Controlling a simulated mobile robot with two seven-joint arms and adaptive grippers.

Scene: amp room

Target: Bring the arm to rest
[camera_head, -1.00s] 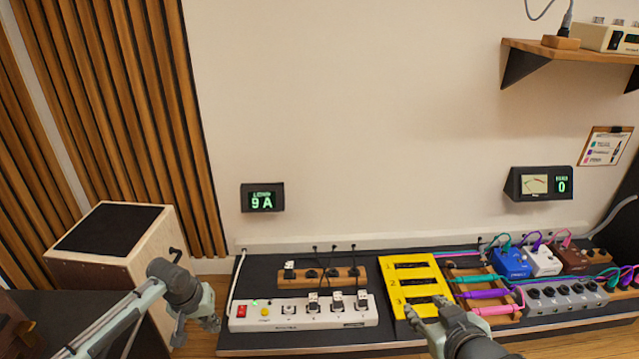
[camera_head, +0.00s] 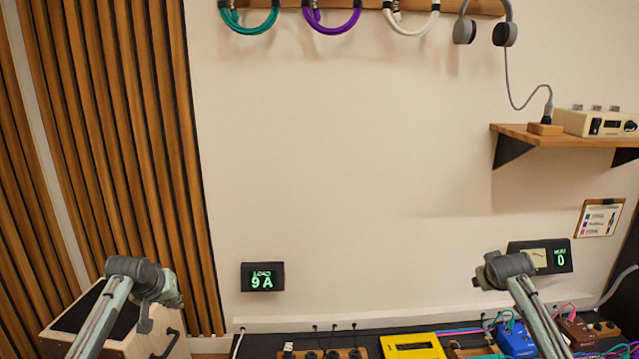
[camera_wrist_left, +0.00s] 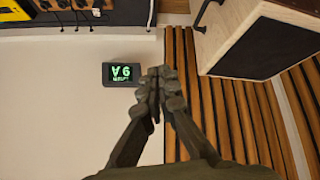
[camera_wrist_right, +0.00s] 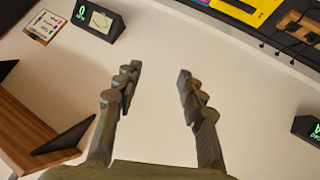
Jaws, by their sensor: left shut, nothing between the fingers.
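My left gripper (camera_head: 164,298) hangs at the lower left in the head view, in front of the wooden box. In the left wrist view its fingers (camera_wrist_left: 160,80) meet with nothing between them. My right arm rises from the lower right in the head view, its wrist bent in front of the meter display; its fingertips are hard to make out there. In the right wrist view my right gripper (camera_wrist_right: 157,85) is open and empty, with plain wall behind its fingers.
The wooden box (camera_head: 60,342) stands at the lower left. A green-digit display (camera_head: 262,277) and a meter display (camera_head: 556,256) are on the wall. A yellow holder (camera_head: 412,347) and pedals (camera_head: 516,340) line the bottom. A shelf (camera_head: 570,138) juts out at right. The middle wall is clear.

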